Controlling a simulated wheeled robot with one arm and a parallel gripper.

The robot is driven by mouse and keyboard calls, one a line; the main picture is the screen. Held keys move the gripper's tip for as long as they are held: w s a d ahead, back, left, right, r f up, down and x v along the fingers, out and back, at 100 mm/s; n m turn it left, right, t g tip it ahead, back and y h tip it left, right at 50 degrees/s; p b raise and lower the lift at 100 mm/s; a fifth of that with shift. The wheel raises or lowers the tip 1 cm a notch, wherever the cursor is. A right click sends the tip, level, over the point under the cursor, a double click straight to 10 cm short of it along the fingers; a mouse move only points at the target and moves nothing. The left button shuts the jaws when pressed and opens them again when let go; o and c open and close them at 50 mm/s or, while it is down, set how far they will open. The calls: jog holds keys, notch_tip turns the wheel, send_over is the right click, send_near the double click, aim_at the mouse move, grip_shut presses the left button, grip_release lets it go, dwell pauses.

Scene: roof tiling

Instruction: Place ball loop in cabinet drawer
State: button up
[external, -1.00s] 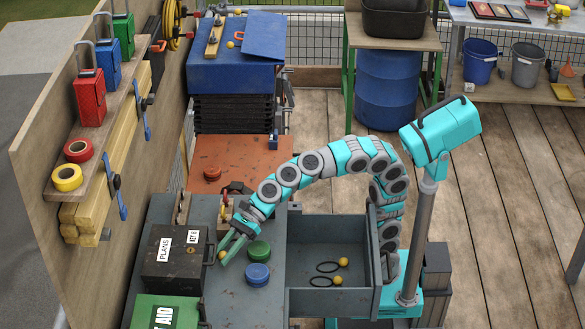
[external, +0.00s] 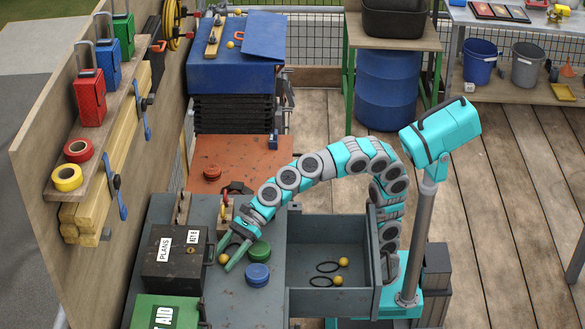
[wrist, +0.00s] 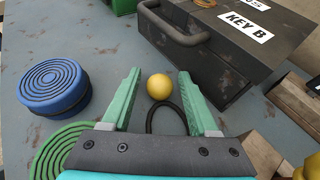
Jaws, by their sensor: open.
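A ball loop, a yellow ball (wrist: 159,86) with a black elastic loop (wrist: 166,118), lies on the grey cabinet top (wrist: 125,50). In the external view its ball (external: 223,259) shows between my fingertips. My gripper (wrist: 164,84) is open, with its green fingers on either side of the ball and loop, not closed on them. The cabinet drawer (external: 331,305) is pulled open to the right of my gripper (external: 224,259). Two ball loops lie inside it, with yellow balls (external: 343,262) (external: 337,280) and dark loops.
A dark metal box (external: 174,259) labelled PLANS and KEY B stands just left of my gripper. Green (external: 260,251) and blue (external: 257,275) ribbed round discs lie close on its right. A green first-aid box (external: 164,312) stands at the front. The drawer has free floor around its loops.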

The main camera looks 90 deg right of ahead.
jog(key=shift+s+d+r, duration=0.1)
jog(key=shift+d+r, duration=0.1)
jog(key=shift+r, duration=0.1)
jog(key=p+v, duration=0.1)
jog(key=v, duration=0.9)
jog(key=shift+s+d+r, duration=0.2)
jog(key=shift+s+d, duration=0.05)
jog(key=shift+o, duration=0.5)
jog(key=shift+s+d+r, duration=0.1)
jog(key=shift+s+d, duration=0.15)
